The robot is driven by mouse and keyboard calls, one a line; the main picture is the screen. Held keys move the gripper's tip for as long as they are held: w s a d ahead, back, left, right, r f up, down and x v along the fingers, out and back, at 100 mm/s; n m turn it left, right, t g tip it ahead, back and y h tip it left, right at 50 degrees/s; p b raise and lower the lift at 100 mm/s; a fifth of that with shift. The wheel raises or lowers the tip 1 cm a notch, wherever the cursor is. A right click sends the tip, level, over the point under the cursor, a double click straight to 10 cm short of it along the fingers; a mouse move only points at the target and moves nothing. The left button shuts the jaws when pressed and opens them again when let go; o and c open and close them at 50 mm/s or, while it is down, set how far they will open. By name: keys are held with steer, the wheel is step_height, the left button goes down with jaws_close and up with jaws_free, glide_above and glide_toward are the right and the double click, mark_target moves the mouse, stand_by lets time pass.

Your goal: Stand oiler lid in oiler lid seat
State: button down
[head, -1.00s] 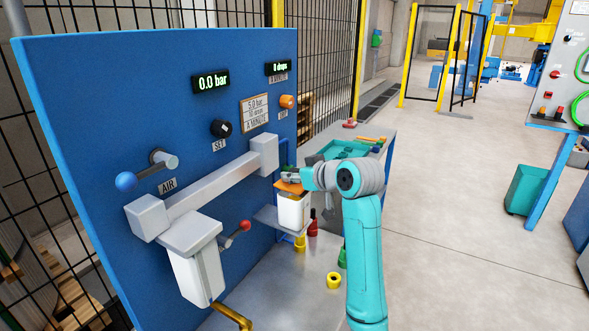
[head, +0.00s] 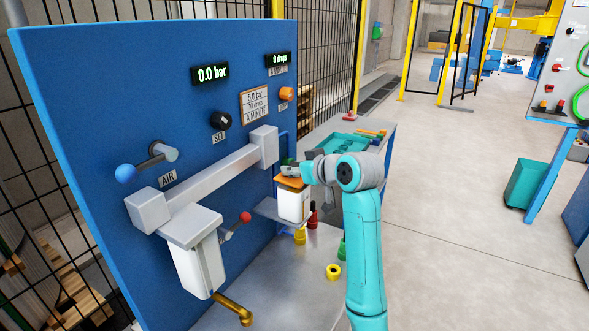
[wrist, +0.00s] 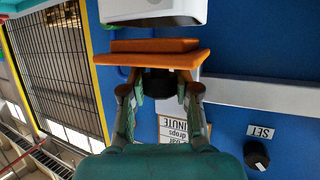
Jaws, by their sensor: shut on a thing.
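The oiler lid is an orange stepped plate (wrist: 155,52) with a black knob (wrist: 160,82) on it. My gripper (wrist: 160,90) is shut on the black knob, with one finger on each side. In the wrist view, a strip of blue shows between the lid and the white oiler cup (wrist: 152,10). In the head view, my gripper (head: 292,170) holds the orange lid (head: 290,183) right at the top of the white cup (head: 294,206). From there I cannot tell whether they touch. No separate lid seat can be made out.
The blue panel (head: 90,110) with its grey bar (head: 215,182) stands close on the left. A teal tray (head: 345,143) lies on the bench behind.

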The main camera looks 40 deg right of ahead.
steer(key=shift+f, duration=0.95)
steer(key=c, duration=0.8)
jaws_free()
steer(key=shift+f, duration=0.1)
steer(key=shift+o, duration=0.2)
steer(key=v, duration=1.2)
